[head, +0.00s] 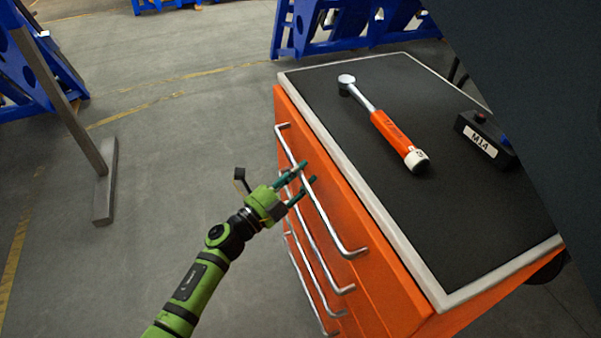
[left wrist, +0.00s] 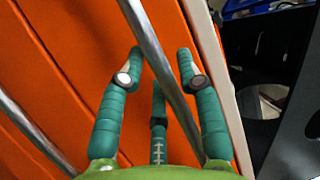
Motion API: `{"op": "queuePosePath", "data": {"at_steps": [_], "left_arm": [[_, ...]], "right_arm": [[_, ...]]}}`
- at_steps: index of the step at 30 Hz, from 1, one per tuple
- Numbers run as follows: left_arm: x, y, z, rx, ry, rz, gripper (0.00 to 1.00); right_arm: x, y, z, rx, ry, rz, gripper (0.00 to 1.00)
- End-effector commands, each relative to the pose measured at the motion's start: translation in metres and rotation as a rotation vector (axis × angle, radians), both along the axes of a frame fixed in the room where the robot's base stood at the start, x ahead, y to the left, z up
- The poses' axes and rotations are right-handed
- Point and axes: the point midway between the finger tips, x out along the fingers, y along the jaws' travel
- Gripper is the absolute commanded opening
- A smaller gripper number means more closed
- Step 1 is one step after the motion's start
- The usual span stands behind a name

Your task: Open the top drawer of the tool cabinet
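The tool cabinet (head: 391,285) is orange with a grey-rimmed black top, and its drawer fronts face left. The top drawer has a long silver bar handle (head: 329,221) and looks shut. My left gripper (head: 306,173), green with teal fingers, is at this handle, partway along it. In the left wrist view the handle (left wrist: 150,45) runs between the spread fingers of my left gripper (left wrist: 160,68). The fingers are open, with gaps visible on both sides of the bar. My right gripper is not in view.
Lower drawer handles (head: 318,262) sit beneath the top one. A torque wrench (head: 387,125) with an orange grip and a black box marked M14 (head: 484,138) lie on the cabinet top. Blue stands (head: 345,28) are behind. The floor left of the cabinet is mostly clear.

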Motion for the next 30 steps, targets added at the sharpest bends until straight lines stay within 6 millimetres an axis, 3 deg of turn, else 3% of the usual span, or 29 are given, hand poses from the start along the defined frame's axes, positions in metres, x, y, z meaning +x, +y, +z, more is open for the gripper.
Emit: {"op": "queuePosePath", "data": {"at_steps": [9, 12, 22, 30], "left_arm": [[0.002, -0.003, 0.0, 0.0, 0.001, 0.0, 0.35], [0.002, -0.003, 0.0, -0.001, 0.002, 0.001, 0.0], [0.0, 0.003, 0.0, 0.0, 0.002, 0.001, 0.0], [-0.016, 0.043, -0.001, 0.005, 0.004, 0.002, 0.0]], "right_arm": [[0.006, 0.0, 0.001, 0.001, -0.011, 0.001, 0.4], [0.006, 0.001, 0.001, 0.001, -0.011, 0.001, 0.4], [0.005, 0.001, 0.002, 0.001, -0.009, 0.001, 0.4], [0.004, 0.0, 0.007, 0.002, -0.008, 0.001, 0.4]]}}
